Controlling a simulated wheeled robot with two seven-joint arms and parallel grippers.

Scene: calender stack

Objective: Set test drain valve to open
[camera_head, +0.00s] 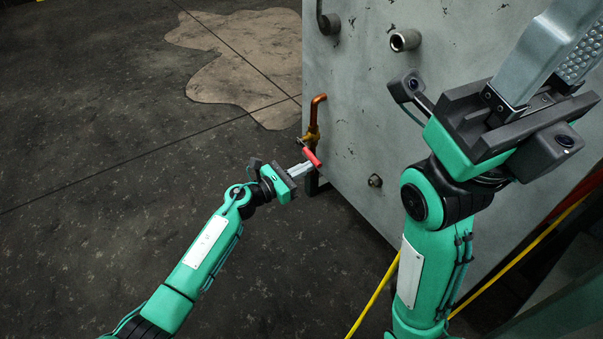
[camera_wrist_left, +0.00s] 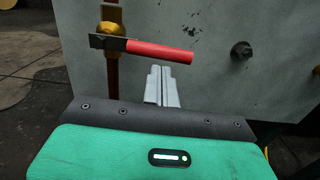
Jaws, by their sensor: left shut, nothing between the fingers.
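The drain valve is a brass body (camera_head: 312,133) on a copper pipe (camera_head: 318,99) at the left edge of the grey panel. Its red lever handle (camera_head: 312,157) also shows in the left wrist view (camera_wrist_left: 160,51), lying roughly crosswise with a slight droop to the right. My left gripper (camera_head: 306,167) is shut and empty, with its fingertips close to the handle. In the left wrist view the fingertips (camera_wrist_left: 161,70) are just below the handle; I cannot tell whether they touch it. My right gripper (camera_head: 555,70) is raised in the right foreground, its fingers partly cut off by the frame.
The grey panel (camera_head: 350,130) carries a pipe stub (camera_head: 404,40) and a small bolt-like fitting (camera_head: 375,181). A yellow line (camera_head: 375,295) runs along the floor at the lower right. The dark floor (camera_head: 100,130) at left is clear, with a tan stain.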

